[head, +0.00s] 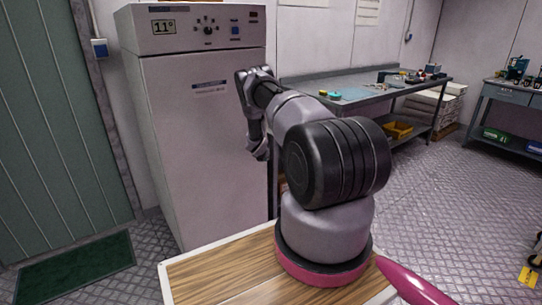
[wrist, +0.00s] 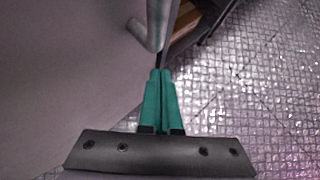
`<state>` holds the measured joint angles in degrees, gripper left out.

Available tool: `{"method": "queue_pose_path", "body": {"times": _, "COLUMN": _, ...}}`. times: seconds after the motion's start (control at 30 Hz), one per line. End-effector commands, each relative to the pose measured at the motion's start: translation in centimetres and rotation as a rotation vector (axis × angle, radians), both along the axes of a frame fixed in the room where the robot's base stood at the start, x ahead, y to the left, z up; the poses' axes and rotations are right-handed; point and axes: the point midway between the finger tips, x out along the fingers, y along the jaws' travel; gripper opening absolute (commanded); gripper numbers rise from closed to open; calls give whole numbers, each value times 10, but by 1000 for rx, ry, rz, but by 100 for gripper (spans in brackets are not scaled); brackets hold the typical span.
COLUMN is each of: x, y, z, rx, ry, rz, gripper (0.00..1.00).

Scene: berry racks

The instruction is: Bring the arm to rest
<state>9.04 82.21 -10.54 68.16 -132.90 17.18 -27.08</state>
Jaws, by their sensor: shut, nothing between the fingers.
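My arm rises from my base in the head view and is folded, its far end reaching toward the tall grey cabinet (head: 200,130). In the head view my gripper is hidden behind my own arm links. In the wrist view the two green fingers of my gripper (wrist: 161,72) lie together, shut and empty. Ahead of the fingertips, the grey cabinet side (wrist: 60,70) fills the left, with a curved grey handle (wrist: 152,25) at the top. I cannot tell the exact gap between fingertips and handle.
A workbench (head: 370,93) with small tools stands behind at the right, a yellow bin (head: 398,130) on its lower shelf. Another bench (head: 510,97) is at the far right. A green door (head: 60,120) and dark green mat (head: 75,269) are left.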

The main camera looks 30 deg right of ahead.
Motion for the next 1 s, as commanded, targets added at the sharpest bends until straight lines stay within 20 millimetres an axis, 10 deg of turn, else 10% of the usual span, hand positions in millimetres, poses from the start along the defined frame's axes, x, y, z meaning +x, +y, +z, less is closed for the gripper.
{"method": "queue_pose_path", "body": {"times": 0.77, "x": -53, "y": -6, "z": 59, "rx": 4, "ry": -7, "rz": -9, "gripper": 0}}
{"method": "queue_pose_path", "body": {"times": 1.0, "x": -42, "y": -7, "z": 170, "rx": 84, "ry": -180, "rz": -244, "gripper": 0}}
